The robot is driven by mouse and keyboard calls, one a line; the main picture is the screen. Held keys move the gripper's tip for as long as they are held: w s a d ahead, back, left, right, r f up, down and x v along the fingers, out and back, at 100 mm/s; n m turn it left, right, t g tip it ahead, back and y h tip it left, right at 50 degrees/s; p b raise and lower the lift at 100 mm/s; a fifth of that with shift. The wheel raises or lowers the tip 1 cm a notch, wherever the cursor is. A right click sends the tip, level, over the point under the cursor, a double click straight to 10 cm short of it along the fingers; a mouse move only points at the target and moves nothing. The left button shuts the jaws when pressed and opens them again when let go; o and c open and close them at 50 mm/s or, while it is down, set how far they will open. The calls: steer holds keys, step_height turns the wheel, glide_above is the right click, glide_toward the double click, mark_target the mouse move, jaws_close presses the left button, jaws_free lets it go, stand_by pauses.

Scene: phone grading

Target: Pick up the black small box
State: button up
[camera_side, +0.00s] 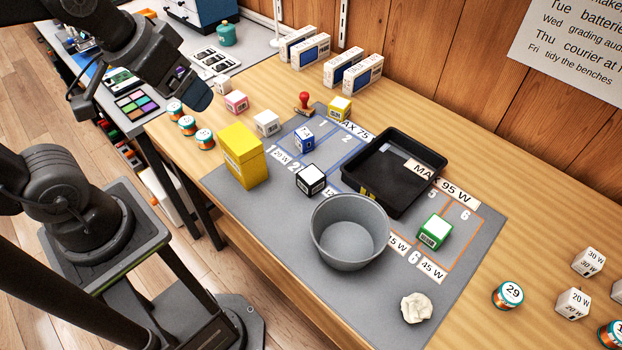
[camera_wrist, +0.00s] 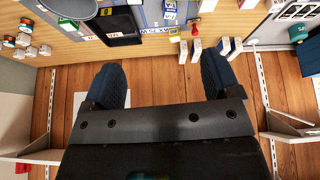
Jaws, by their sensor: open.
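My gripper (camera_side: 198,95) is up at the upper left in the side view, well away from the box. In the wrist view my gripper (camera_wrist: 163,80) has its two dark blue fingers wide apart with nothing between them.
A tall yellow box (camera_side: 241,158), a grey bowl (camera_side: 348,232) and a black tray (camera_side: 430,189) stand around the black box. A small blue box (camera_side: 304,140) is behind it. A green box (camera_side: 435,231) and a crumpled pale lump (camera_side: 416,307) lie farther right.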

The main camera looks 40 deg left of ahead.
steer(key=w+d+f+n+g, duration=0.2)
steer(key=w+n, duration=0.3)
steer(key=w, duration=0.2)
steer(key=n+g, duration=0.3)
steer(key=n, duration=0.8)
glide_above(311, 174)
step_height(311, 174, down, 15)
step_height(311, 174, down, 8)
steer(key=shift+w+d, duration=0.1)
steer(key=shift+f, duration=3.15)
steer(key=c, duration=1)
